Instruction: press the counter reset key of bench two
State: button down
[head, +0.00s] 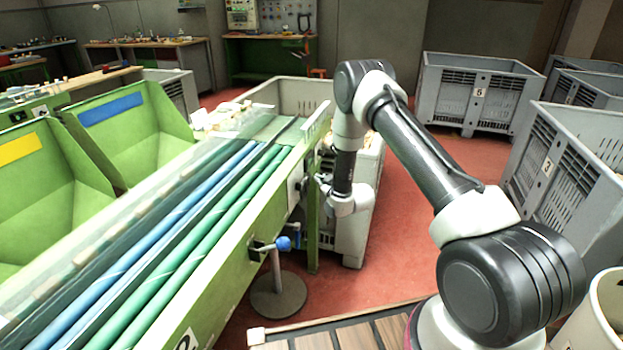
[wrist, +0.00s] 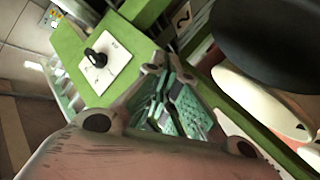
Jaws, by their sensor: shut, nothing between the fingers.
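The green bench (head: 245,230) with long blue and green rollers runs across the left and middle of the head view. A label reading 2 (wrist: 182,18) shows on green metal in the wrist view. A white plate with a black rotary knob (wrist: 97,57) is on a green panel there, left of my fingertips. My gripper (head: 323,183) is beside the bench's right side, small and partly dark in the head view. Its fingers (wrist: 152,70) are shut and empty in the wrist view, pointing toward the green panel. I cannot make out a counter reset key in either view.
A blue-knobbed lever (head: 283,243) sticks out from the bench side, above a round stand base (head: 278,296). A grey crate (head: 350,240) stands behind my gripper. Crates numbered 6 (head: 478,92) and 3 (head: 560,175) stand right. Red floor lies between.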

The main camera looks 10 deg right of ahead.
jog(key=shift+w+a, duration=0.25)
jog(key=shift+a, duration=0.15)
dwell(0.6)
jog(key=shift+d, duration=0.1)
jog(key=shift+s+d, duration=0.45)
jog(key=shift+d, duration=0.2)
jog(key=shift+s+d, duration=0.4)
jog(key=shift+d, duration=0.3)
jog(key=shift+s+d, duration=0.45)
jog(key=shift+d, duration=0.3)
jog(key=shift+s+d, duration=0.4)
jog(key=shift+d, duration=0.3)
